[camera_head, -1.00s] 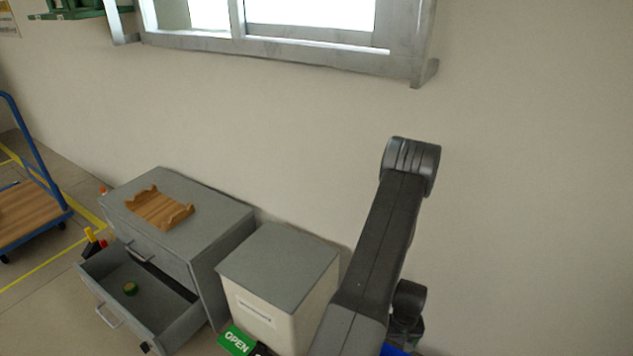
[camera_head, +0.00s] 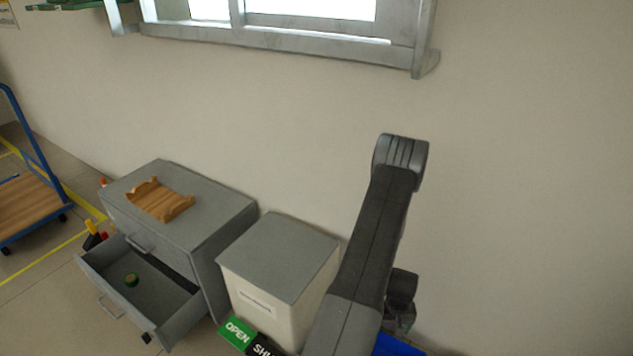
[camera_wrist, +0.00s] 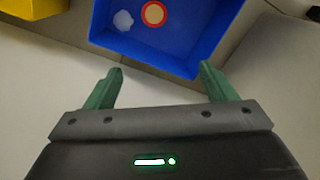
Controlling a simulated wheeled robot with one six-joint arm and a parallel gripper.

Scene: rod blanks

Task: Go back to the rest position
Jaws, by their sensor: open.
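My gripper (camera_wrist: 160,86) shows in the wrist view with its two green fingers spread wide apart and nothing between them. A blue bin (camera_wrist: 215,50) lies ahead of the fingertips. Inside it are a round orange-red piece with a pale centre (camera_wrist: 153,14) and a whitish piece (camera_wrist: 123,20). In the head view my arm stands raised in front of the wall, and its gripper end is hidden behind it or low in the frame. A corner of the blue bin (camera_head: 397,346) shows at the bottom.
A wooden cradle (camera_head: 160,199) sits on top. A pale box with a grey lid (camera_head: 280,257) stands beside it. A yellow bin (camera_wrist: 35,8) shows in the wrist view.

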